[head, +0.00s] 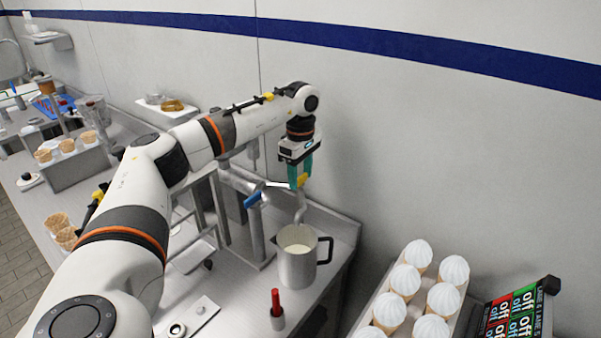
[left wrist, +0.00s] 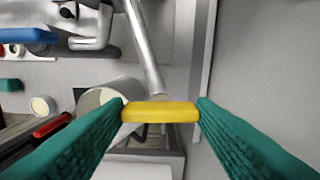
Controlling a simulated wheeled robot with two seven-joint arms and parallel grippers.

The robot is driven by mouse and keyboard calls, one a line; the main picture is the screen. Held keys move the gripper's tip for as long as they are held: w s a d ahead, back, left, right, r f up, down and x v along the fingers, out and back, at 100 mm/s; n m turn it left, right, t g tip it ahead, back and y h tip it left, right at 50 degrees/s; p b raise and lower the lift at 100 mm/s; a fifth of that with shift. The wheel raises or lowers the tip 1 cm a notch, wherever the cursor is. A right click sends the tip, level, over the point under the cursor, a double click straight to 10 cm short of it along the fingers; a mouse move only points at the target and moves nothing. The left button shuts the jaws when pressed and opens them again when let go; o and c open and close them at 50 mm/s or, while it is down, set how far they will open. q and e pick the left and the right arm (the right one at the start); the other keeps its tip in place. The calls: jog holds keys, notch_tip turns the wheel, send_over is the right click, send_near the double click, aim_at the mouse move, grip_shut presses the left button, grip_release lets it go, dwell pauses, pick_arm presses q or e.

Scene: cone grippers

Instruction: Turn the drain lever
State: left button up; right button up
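A yellow lever handle (head: 302,181) sits at the top of a grey metal pipe outlet by the wall. In the left wrist view the yellow handle (left wrist: 160,112) spans the gap between my fingertips, with a finger against each end. My left gripper (head: 300,174) has teal fingers, points down and is shut on this handle. A blue lever (head: 252,199) on the pipework is to the left, clear of the gripper. A steel jug (head: 297,262) with pale liquid stands below the outlet. My right gripper is in neither view.
A red-handled tool (head: 276,303) stands in a small cup near the jug. A tray of white-topped cones (head: 430,300) and a dark "off" panel (head: 515,312) are at the right. Empty cones (head: 68,146) stand at the left. The wall is close behind the gripper.

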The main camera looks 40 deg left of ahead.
pick_arm(q)
jog(key=shift+c, duration=1)
jog(key=shift+n, duration=0.3)
jog(key=n+p, duration=0.1)
jog(key=n, duration=0.1)
jog(key=shift+r+n, duration=0.1)
jog(key=shift+n, duration=0.3)
jog(key=n+p, duration=0.1)
jog(key=n, duration=0.3)
jog(key=shift+n, duration=0.3)
jog(key=n+p, duration=0.1)
jog(key=n, duration=0.3)
jog(key=shift+n, duration=0.3)
jog(key=n+p, duration=0.1)
jog(key=n, duration=0.3)
jog(key=shift+w+n, duration=0.1)
jog(key=shift+n, duration=0.3)
jog(key=shift+a, duration=0.1)
jog(key=o, duration=1)
